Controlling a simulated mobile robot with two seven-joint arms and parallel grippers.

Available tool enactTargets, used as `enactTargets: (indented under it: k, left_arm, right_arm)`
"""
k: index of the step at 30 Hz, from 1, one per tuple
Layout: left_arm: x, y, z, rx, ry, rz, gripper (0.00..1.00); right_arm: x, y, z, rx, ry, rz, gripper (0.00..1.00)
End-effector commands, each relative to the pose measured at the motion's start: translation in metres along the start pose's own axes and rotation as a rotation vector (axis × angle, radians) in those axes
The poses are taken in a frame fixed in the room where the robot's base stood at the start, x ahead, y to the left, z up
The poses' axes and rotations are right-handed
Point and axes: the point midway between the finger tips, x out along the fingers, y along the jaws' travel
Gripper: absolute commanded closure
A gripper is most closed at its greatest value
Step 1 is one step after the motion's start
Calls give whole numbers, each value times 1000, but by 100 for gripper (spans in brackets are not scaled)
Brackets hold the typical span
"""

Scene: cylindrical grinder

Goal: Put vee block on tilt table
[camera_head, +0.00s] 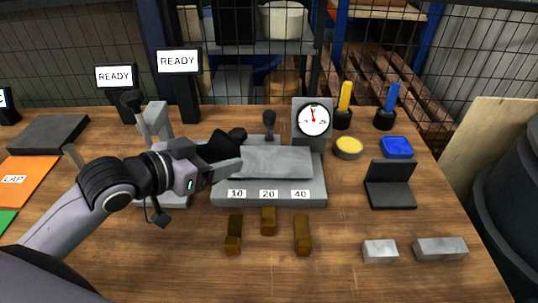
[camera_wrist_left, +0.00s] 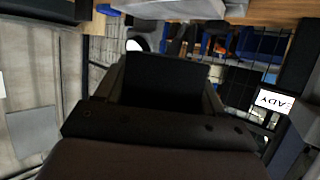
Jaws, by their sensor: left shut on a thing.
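The tilt table (camera_head: 310,188) is a grey unit in the middle of the bench, with labels 10, 20 and 40 on its front and a grey plate (camera_head: 275,160) on top. My left gripper (camera_head: 232,153) is at the table's left end, shut on a light grey metal piece, seemingly the vee block (camera_head: 228,168). Its shape is partly hidden by the gripper. In the left wrist view a light grey surface (camera_wrist_left: 175,9) shows past the dark fingers. I cannot tell whether the piece touches the tilt table. My right gripper is not in view.
A dial gauge (camera_head: 314,119) stands behind the table. Three brown blocks (camera_head: 268,221) lie in front. A black angled stand (camera_head: 390,186), two grey blocks (camera_head: 380,251) and yellow and blue cups are right. A grey fixture (camera_head: 153,122) stands left, behind my arm.

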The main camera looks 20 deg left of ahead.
Motion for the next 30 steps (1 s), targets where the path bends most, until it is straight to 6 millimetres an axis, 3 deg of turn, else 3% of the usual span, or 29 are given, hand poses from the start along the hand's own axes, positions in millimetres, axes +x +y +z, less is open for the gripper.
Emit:
enactTargets:
  k: [1,8,24,30]
  left_arm:
    - [-3,-2,-9,11,14,10,100]
    - [-1,-2,-15,13,16,37,100]
    - [90,1,-8,10,16,38,100]
    - [111,2,-6,12,16,39,100]
  right_arm:
    - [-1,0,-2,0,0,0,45]
    - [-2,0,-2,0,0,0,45]
    - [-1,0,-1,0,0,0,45]
    - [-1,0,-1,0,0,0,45]
